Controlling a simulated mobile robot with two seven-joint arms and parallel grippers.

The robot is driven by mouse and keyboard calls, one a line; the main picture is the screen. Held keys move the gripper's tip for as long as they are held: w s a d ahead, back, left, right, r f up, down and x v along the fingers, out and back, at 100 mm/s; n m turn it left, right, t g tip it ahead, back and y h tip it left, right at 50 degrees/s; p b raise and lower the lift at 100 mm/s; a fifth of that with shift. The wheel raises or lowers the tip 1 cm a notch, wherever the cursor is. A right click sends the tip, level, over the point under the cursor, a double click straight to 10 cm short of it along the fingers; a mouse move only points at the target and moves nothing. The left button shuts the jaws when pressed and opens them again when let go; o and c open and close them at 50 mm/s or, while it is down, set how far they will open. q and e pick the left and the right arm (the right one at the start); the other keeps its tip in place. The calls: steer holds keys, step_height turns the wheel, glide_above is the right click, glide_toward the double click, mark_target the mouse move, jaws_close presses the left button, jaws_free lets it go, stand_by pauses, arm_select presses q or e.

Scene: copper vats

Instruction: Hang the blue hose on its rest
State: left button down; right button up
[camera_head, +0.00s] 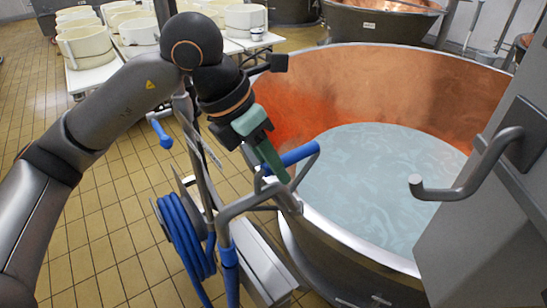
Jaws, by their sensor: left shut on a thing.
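My left gripper (272,164), with green fingers, comes down from the upper left and is shut at a short blue bar (302,154) beside the vat rim. The fingers hide part of the bar, and I cannot tell whether it is the hose's end or a handle grip. The blue hose (186,240) hangs in coils on the side of a metal frame, and a length of it (231,275) runs up to a bent grey tube. A grey metal hook (468,188) sticks out from a grey panel at the right; I cannot tell if it is the rest. My right gripper is not in view.
A large copper vat (400,85) of pale liquid (385,175) fills the right. The metal frame (262,262) stands close against it. Another blue grip (160,134) juts from the frame's left. White tubs (85,45) stand at the back. Tiled floor (105,225) is clear at left.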

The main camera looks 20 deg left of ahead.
arm_select(q)
step_height(320, 180, down, 15)
steer(key=b, duration=1.1)
steer(key=shift+b, duration=0.4)
steer(key=shift+f+b, duration=0.3)
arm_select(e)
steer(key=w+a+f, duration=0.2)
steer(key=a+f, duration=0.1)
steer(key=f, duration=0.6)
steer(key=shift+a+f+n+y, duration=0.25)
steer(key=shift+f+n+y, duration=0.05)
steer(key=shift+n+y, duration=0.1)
arm_select(q)
steer(key=shift+f, duration=0.1)
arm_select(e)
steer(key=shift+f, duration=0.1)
arm_select(q)
steer(key=shift+f+b, duration=0.2)
steer(key=shift+b, duration=0.15)
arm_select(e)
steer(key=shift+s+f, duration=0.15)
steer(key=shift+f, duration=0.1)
arm_select(q)
steer(key=c, duration=0.6)
jaws_free()
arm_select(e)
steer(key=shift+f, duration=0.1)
